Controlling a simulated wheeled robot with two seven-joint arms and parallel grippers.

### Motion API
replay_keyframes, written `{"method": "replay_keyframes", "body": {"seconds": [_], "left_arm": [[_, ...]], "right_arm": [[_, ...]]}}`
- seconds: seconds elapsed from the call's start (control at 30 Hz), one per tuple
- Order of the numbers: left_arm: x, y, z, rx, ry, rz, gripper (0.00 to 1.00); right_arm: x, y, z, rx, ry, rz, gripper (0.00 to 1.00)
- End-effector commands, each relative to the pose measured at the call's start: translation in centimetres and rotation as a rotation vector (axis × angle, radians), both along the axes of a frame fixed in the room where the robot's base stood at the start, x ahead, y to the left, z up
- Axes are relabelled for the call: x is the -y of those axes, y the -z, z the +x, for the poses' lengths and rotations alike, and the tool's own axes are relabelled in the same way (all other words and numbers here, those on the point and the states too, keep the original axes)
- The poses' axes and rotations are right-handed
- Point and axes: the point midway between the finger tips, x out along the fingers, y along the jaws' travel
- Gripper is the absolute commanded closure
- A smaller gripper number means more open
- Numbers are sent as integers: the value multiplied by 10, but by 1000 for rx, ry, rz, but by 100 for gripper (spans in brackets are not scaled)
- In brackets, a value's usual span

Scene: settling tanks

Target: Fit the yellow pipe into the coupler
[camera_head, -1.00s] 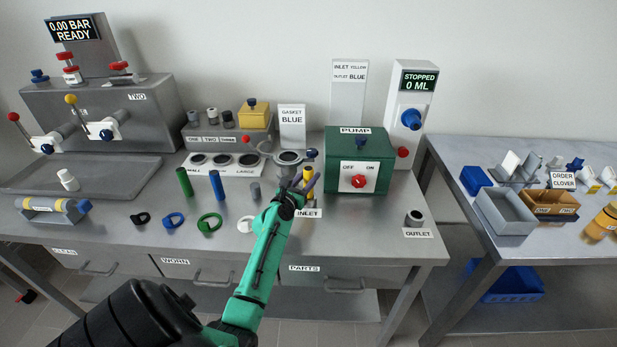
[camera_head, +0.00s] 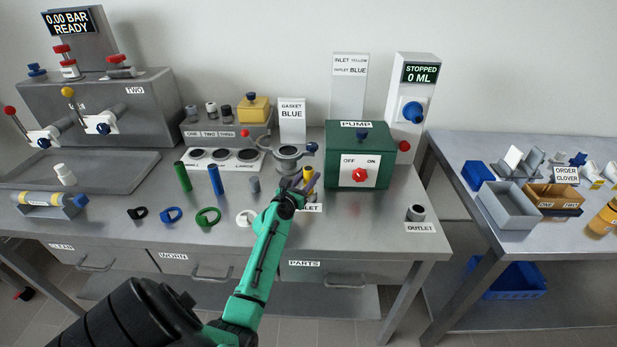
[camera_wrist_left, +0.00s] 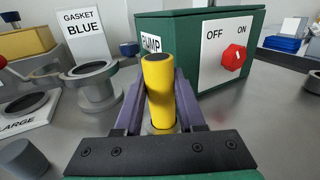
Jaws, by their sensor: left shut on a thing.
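The yellow pipe (camera_head: 308,173) stands nearly upright in front of the green pump. My left gripper (camera_head: 305,188) is shut on it. In the left wrist view, the purple fingers (camera_wrist_left: 160,105) press on both sides of the yellow pipe (camera_wrist_left: 158,85), and its open dark top shows above them. A pale grey rim, seemingly of the coupler (camera_wrist_left: 164,129), shows around the pipe's lower end between the fingers. How deep the pipe sits there is hidden. The inlet label (camera_head: 312,208) lies just in front. My right gripper is not in view.
The green pump (camera_head: 342,178) is close behind and right of the pipe. A grey flanged housing (camera_head: 288,158) stands close left. The outlet coupler (camera_head: 416,212) is at the right.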

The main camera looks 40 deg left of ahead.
Motion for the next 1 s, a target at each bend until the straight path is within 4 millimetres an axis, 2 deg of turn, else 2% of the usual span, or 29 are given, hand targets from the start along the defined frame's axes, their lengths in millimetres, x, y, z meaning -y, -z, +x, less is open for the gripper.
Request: {"method": "replay_keyframes", "body": {"seconds": [0.2,0.23,0.3,0.33,0.63,0.73,0.87,1.0], "left_arm": [[0,6,0,1,0,-1,100],[0,6,0,1,0,-1,58],[0,5,0,1,0,0,31],[0,5,0,1,0,0,26],[0,6,-1,-1,0,0,26],[2,6,-9,-1,0,-1,26],[7,7,-34,-3,-1,-2,26],[15,10,-75,-4,-2,-1,26]], "right_arm": [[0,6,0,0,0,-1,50],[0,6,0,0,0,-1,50],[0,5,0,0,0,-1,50],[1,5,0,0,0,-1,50],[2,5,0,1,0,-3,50],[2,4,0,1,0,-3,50],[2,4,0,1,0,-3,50],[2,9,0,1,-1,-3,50]]}}
